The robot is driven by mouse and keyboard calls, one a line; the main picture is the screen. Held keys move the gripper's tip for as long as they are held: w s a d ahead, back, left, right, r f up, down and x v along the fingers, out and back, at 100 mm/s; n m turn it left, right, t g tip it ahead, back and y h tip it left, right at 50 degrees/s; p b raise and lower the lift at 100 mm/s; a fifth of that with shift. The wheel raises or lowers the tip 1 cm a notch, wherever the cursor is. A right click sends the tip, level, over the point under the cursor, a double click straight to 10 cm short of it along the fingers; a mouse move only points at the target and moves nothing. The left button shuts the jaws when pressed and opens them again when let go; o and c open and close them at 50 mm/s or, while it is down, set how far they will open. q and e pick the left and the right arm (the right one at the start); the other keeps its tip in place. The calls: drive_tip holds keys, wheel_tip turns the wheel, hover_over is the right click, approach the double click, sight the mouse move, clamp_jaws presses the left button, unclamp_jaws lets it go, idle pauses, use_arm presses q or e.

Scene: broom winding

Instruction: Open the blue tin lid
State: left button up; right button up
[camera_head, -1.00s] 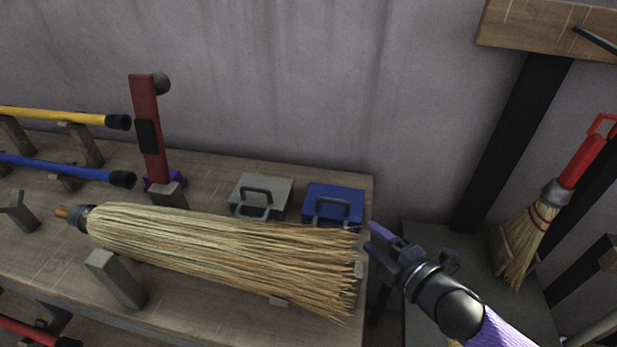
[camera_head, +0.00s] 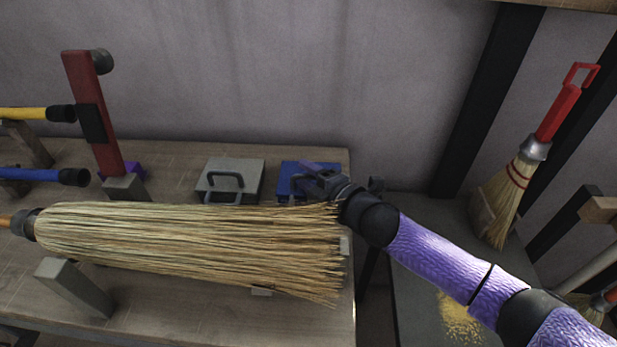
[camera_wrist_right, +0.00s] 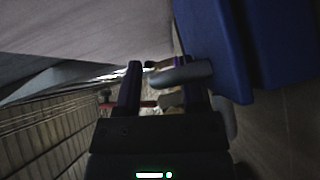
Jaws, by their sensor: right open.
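The blue tin (camera_head: 291,168) stands at the back right of the bench, partly hidden by my right gripper. Its lid has a grey handle (camera_wrist_right: 182,75). My right gripper (camera_head: 312,176) comes in from the right and is at the tin in the head view. In the right wrist view, the fingers of my right gripper (camera_wrist_right: 162,85) are apart, with the grey handle reaching into the space between them. The blue tin (camera_wrist_right: 240,45) fills the upper right there. I cannot tell whether the fingers touch the handle. My left gripper is not in view.
A large straw broom head (camera_head: 190,245) lies in front of the tins, close below my right gripper. A grey tin (camera_head: 243,172) with a handle stands left of the blue one. A red post (camera_head: 92,115) stands further left. The wall (camera_head: 240,70) is close behind.

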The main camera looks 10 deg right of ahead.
clamp_jaws()
idle(0.6)
idle(0.8)
